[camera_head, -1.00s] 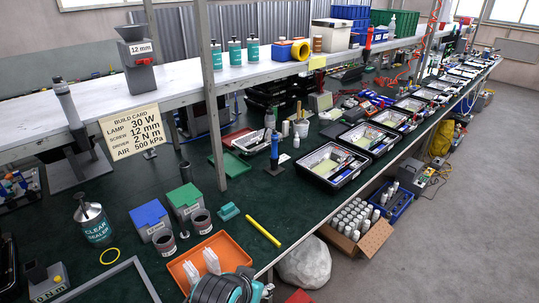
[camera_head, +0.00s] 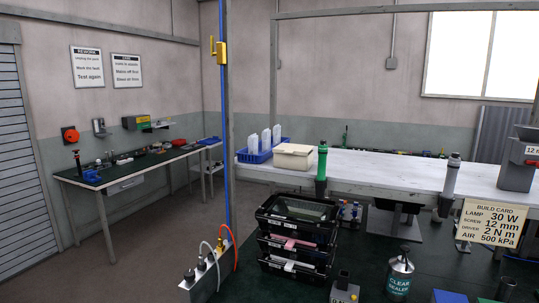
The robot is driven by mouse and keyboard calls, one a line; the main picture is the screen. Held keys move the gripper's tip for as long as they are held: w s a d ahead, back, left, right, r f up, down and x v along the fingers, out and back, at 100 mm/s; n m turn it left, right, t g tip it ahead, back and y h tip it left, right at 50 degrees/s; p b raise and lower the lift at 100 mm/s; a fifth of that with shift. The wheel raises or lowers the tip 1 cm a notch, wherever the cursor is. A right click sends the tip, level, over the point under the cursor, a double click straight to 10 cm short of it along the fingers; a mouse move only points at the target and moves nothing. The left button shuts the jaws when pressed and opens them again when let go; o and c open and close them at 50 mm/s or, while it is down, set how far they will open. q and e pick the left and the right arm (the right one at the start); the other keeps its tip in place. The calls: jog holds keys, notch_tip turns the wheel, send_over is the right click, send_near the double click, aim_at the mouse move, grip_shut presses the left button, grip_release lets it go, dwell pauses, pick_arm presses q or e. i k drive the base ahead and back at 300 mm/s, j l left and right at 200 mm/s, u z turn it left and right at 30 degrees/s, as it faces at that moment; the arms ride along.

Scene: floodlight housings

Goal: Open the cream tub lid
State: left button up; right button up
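The cream tub (camera_head: 293,156) sits on the left end of the white upper shelf, right beside a blue crate. Its lid (camera_head: 294,149) lies on top and appears closed. The tub looks whole and upright, and its front side faces me. Neither of my grippers shows in this view, so I cannot see where they are relative to the tub.
The blue crate (camera_head: 262,150) holds white bottles. A green-topped post (camera_head: 321,170) stands right of the tub. Stacked black trays (camera_head: 296,238) stand below the shelf. A post with a blue hose (camera_head: 223,120) rises at the left. The white shelf (camera_head: 390,170) is clear between its posts.

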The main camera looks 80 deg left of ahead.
aim_at(283, 148)
jog(key=u, duration=2.15)
jog(key=l+u, duration=0.45)
jog(key=k+l+u, duration=0.1)
jog(key=l+u, duration=0.35)
jog(key=j+u, duration=0.25)
jog(key=j, duration=0.15)
jog(key=i+j+u, duration=0.1)
jog(key=j+u, duration=0.15)
jog(key=i+j+u, duration=0.25)
jog(key=j, duration=0.2)
jog(key=i+j+u, duration=0.6)
jog(key=u, duration=0.15)
jog(key=i+j+u, duration=0.1)
jog(key=i+u, duration=0.25)
jog(key=i+z, duration=0.3)
jog(key=i+j+z, duration=0.25)
jog(key=i, duration=0.25)
jog(key=i+z, duration=0.1)
jog(key=z, duration=0.3)
jog(key=i+z, duration=0.15)
jog(key=z, duration=0.25)
jog(key=i+j+z, duration=0.1)
jog(key=z, duration=0.3)
jog(key=i+j+z, duration=0.1)
jog(key=z, duration=0.3)
jog(key=i+j+z, duration=0.1)
jog(key=z, duration=0.3)
